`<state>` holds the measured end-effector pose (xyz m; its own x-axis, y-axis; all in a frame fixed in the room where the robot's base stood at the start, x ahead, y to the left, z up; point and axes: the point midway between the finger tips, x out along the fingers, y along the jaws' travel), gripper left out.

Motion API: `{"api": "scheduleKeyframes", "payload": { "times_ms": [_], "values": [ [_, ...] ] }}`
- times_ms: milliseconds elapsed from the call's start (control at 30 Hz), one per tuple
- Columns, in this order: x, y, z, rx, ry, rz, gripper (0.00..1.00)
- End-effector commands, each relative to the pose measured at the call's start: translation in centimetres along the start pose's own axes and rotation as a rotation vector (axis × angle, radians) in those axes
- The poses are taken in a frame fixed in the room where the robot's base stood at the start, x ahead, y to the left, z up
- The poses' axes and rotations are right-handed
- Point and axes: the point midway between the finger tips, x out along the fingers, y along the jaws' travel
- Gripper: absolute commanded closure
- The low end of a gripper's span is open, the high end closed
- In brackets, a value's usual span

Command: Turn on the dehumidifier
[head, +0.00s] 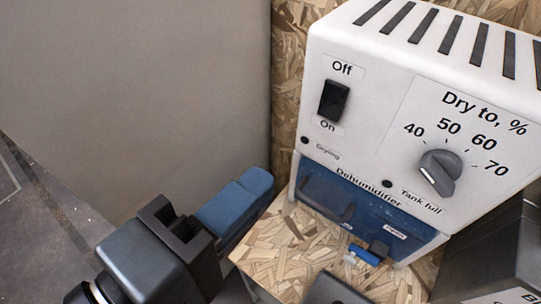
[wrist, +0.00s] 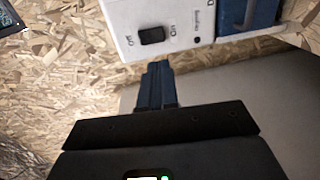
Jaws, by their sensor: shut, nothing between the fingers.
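The white dehumidifier (head: 353,80) stands on a chipboard shelf at the right of the head view. Its black rocker switch (head: 334,100) sits on the front face, between the "Off" label above and the "On" label below. Which end is pressed in, I cannot tell. The switch also shows in the wrist view (wrist: 152,35), turned on its side. My gripper (head: 262,182) has blue fingers, shut and empty. It is left of and below the switch, apart from the dehumidifier. In the wrist view the fingertips (wrist: 158,66) point toward the white face just below the switch.
A dial (head: 440,172) marked 40 to 70 and a blue tank (head: 345,200) are on the same front. A small blue object (head: 365,255) lies on the chipboard shelf (head: 270,240). A grey wall panel (head: 140,90) fills the left; a dark grey box (head: 490,255) stands at the lower right.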

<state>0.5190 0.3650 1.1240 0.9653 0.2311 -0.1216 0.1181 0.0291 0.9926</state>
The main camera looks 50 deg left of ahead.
Motion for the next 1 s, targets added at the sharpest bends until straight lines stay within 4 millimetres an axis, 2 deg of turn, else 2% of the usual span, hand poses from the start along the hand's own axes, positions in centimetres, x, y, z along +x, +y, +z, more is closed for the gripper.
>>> {"api": "scheduleKeyframes", "payload": {
  "times_ms": [400,600,800,1000],
  "values": [
    [8.0,0.2,0.1,-0.001,-0.003,0.0,1.0],
    [11.0,0.2,0.0,0.001,-0.001,-0.001,1.0],
    [12.6,0.0,0.0,0.001,0.001,-0.001,1.0],
    [12.8,0.0,0.0,0.002,0.002,-0.001,1.0]
  ]
}}
